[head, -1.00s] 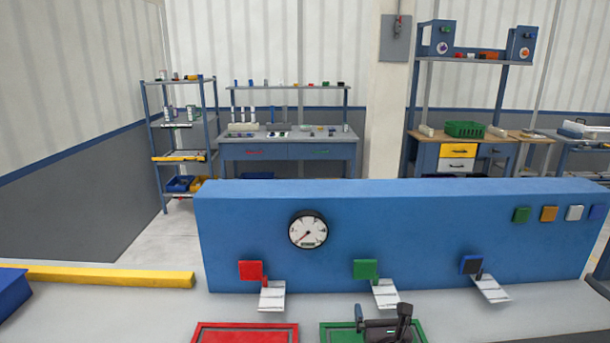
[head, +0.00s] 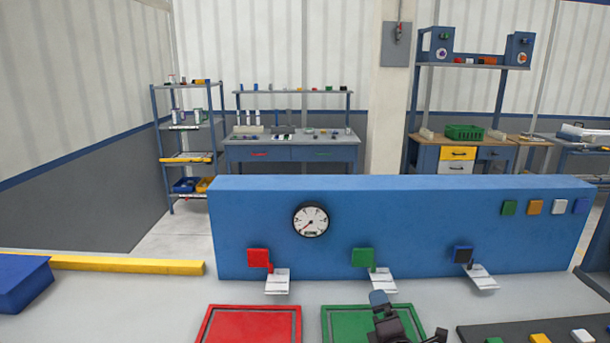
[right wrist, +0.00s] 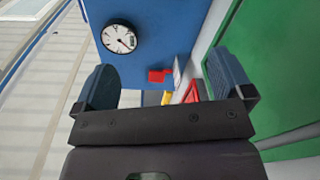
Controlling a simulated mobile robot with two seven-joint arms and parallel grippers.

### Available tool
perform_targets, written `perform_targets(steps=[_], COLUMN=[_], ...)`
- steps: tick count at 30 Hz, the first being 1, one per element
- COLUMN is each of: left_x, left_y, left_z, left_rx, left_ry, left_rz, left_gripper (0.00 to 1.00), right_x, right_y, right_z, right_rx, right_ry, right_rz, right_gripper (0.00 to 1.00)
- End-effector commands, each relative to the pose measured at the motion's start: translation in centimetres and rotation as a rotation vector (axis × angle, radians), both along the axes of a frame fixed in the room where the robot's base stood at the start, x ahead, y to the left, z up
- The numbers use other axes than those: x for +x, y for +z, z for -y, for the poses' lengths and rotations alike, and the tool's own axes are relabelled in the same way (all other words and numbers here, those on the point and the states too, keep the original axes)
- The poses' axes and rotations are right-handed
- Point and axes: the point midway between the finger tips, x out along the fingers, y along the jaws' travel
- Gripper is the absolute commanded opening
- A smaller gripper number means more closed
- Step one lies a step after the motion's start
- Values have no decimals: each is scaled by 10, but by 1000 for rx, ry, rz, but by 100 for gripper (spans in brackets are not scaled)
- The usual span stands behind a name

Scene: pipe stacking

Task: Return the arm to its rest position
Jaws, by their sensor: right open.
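My right gripper (head: 409,317) is at the bottom of the head view, over the front part of the green square mat (head: 335,325). In the right wrist view the two blue-grey fingers of the gripper (right wrist: 165,82) stand wide apart with nothing between them. Most of my right arm is out of the picture. My left gripper and arm do not show.
A blue panel (head: 400,220) with a gauge (head: 310,219) stands across the table behind the gripper. A red mat (head: 250,325) lies left. A dark tray (head: 510,328) with small coloured blocks lies right. A yellow bar (head: 130,265) and blue box (head: 25,282) are far left.

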Motion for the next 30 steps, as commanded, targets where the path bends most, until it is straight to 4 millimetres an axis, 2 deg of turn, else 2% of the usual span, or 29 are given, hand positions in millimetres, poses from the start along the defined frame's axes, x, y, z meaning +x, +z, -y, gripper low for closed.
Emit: perform_targets(steps=[1,5,9,12,15,18,24,27,30], left_x=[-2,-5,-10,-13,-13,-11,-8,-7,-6], left_y=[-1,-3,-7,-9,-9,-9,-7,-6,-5], left_z=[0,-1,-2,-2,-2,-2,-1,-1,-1], left_rx=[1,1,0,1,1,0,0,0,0], left_ry=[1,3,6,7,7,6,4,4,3], left_rz=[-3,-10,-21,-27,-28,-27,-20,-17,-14], left_gripper=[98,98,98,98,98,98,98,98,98], right_x=[-9,-37,-83,-118,-155,-192,-263,-290,-305], right_y=[-3,-15,-38,-54,-70,-85,-119,-135,-144], right_z=[3,12,28,40,52,65,89,96,98], right_rx=[158,599,1085,1361,1559,1677,1730,1724,1719], right_ry=[-6,-36,-110,-176,-251,-326,-477,-537,-571], right_rz=[-26,-104,-200,-254,-292,-317,-351,-368,-381], right_gripper=[98,98,98,98,98,98,98,98,98])
